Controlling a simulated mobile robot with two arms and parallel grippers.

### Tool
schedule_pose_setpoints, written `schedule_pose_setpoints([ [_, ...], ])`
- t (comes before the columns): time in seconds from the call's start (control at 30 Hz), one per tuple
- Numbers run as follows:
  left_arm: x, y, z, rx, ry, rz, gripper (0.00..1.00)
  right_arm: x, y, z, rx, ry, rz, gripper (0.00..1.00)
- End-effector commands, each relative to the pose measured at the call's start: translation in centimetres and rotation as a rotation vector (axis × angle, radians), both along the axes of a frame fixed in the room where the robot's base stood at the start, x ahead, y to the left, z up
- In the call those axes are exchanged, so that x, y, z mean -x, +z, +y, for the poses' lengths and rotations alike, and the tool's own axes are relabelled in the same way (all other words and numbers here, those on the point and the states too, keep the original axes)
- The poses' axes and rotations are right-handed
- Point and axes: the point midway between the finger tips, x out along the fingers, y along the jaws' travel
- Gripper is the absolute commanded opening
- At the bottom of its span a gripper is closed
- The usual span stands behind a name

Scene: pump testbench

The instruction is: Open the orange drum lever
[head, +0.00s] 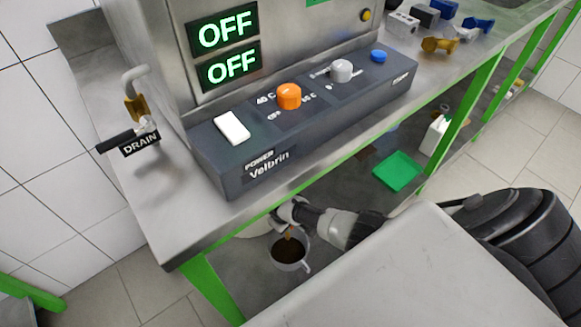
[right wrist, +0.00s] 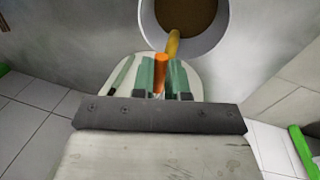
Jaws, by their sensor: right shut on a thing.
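The orange drum lever (right wrist: 161,70) shows in the right wrist view between the green-grey fingers of my right gripper (right wrist: 160,80), which is shut on it. A yellow-brown spout (right wrist: 173,44) extends past the lever over a round container (right wrist: 223,30) with brown inside. In the head view my right gripper (head: 288,212) is under the bench front edge, just above the grey container (head: 290,265). The lever is mostly hidden there by the gripper. A pale round surface (right wrist: 112,72) lies behind the fingers. My left gripper is not in view.
The bench top (head: 165,215) with its green leg (head: 208,290) is close above and left of my right gripper. A dark control panel (head: 330,115) stands on the bench, with a DRAIN valve (head: 138,140) at left. A green tray (head: 398,172) lies on the lower shelf.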

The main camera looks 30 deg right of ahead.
Motion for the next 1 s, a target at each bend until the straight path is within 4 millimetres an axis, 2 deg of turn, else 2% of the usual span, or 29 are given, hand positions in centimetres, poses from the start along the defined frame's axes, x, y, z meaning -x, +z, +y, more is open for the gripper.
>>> schedule_pose_setpoints([
  [0.3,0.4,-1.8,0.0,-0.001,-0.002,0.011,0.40,0.2,-0.1,0.7,0.000,-0.112,0.005,0.00],
  [0.83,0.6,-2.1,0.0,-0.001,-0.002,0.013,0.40,0.2,-0.1,0.8,-0.002,-0.136,0.005,0.00],
  [0.87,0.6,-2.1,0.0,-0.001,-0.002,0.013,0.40,0.2,-0.1,0.8,-0.002,-0.136,0.005,0.19],
  [1.0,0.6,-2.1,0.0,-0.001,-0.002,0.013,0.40,0.1,-0.1,0.8,-0.001,-0.134,0.003,0.40],
])
